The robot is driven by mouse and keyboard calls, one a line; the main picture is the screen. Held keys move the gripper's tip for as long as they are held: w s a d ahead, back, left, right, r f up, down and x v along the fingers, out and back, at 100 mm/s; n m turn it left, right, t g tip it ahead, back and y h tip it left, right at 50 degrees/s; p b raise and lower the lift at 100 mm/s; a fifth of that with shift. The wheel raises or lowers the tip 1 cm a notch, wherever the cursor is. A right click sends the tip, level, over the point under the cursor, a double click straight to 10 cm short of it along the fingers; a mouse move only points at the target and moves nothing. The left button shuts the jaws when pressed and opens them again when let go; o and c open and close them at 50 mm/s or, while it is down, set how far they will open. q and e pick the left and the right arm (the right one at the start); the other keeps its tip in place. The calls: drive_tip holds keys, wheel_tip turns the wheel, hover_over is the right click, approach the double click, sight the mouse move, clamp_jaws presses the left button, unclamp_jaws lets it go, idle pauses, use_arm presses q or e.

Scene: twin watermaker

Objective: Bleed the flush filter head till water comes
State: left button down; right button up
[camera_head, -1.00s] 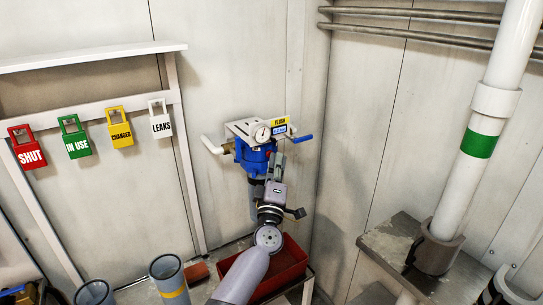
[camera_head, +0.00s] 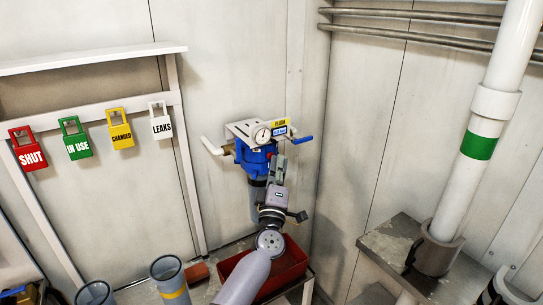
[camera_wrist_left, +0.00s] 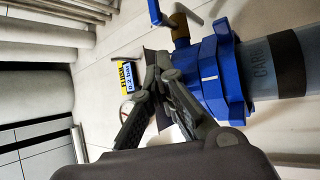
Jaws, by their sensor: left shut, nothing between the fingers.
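The flush filter head (camera_head: 254,157) is a blue cap on the wall with a white bracket, a round gauge (camera_head: 262,134) and a yellow and blue label (camera_head: 281,127). A blue lever handle (camera_head: 303,140) sticks out at its right. A grey housing (camera_head: 257,200) hangs below. My left gripper (camera_head: 277,163) is in front of the head's right side, shut and empty. In the left wrist view the blue head (camera_wrist_left: 212,77) lies sideways beside the shut fingers (camera_wrist_left: 160,75); contact cannot be told. The bleed point is not clear to see. My right gripper is not in view.
A red tray (camera_head: 293,262) stands below the filter. Grey cylinders (camera_head: 168,277) stand at the lower left. A white pipe (camera_head: 487,125) stands at right.

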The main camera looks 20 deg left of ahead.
use_arm(q)
drive_tip(key=shift+s+d, duration=0.3)
drive_tip(key=shift+d, duration=0.05)
drive_tip(key=s+d+p, duration=0.1)
drive_tip(key=d, duration=0.1)
drive_tip(key=s+d+p, duration=0.1)
drive_tip(key=s+d, duration=0.1)
idle(0.5)
